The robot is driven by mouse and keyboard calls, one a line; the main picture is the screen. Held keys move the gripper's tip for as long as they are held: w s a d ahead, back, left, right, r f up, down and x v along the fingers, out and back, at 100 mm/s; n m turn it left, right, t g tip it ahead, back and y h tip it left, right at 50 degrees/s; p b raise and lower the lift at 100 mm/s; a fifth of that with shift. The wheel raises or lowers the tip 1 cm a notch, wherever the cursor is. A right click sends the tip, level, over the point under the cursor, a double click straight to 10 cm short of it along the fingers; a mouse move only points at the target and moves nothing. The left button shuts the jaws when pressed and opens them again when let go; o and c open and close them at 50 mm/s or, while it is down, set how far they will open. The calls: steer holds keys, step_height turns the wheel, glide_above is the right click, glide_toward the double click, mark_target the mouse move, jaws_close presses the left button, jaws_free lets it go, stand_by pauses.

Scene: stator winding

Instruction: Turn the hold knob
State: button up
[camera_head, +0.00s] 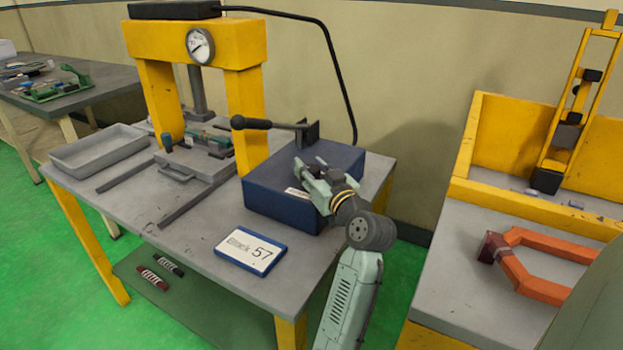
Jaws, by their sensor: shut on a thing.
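A dark blue box (275,200) stands on the right part of the grey press table. A lever with a black grip (262,123) rises at its back, and a small white label sits near its front edge. My gripper (310,178) reaches in from the right, over the front right part of the box by the label. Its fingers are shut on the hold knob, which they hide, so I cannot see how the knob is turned.
A yellow press (197,45) with a gauge stands behind on the left, near a grey tray (99,148). A yellow-framed bench (500,265) with an orange part stands right.

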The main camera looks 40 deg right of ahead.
mark_target(311, 168)
steer(key=n+y+b, duration=0.2)
steer(key=y, duration=0.1)
steer(key=n+y+b, duration=0.1)
steer(key=shift+d+f, duration=0.15)
steer(key=shift+f, duration=0.15)
steer(key=n+y+b, duration=0.1)
steer(key=y, duration=0.2)
steer(key=n+y+b, duration=0.2)
steer(key=y, duration=0.1)
steer(key=shift+r+n+g, duration=0.15)
steer(key=shift+n+g, duration=0.15)
steer(key=shift+g, duration=0.1)
steer(key=n+g+y, duration=0.1)
steer(key=n+y, duration=0.1)
steer(key=n+g+y+b, duration=0.1)
steer(key=n+g+y, duration=0.1)
steer(key=y, duration=0.1)
steer(key=shift+r+y, duration=0.1)
steer(key=shift+y, duration=0.2)
steer(key=shift+n+g+y+b, duration=0.35)
steer(key=shift+n+g+y, duration=0.55)
steer(key=shift+g+y, duration=0.25)
steer(key=shift+a+n+g, duration=0.2)
steer(key=shift+n+g, duration=0.1)
steer(key=shift+g, duration=0.05)
steer(key=o, duration=1.2)
step_height(311, 168, up, 10)
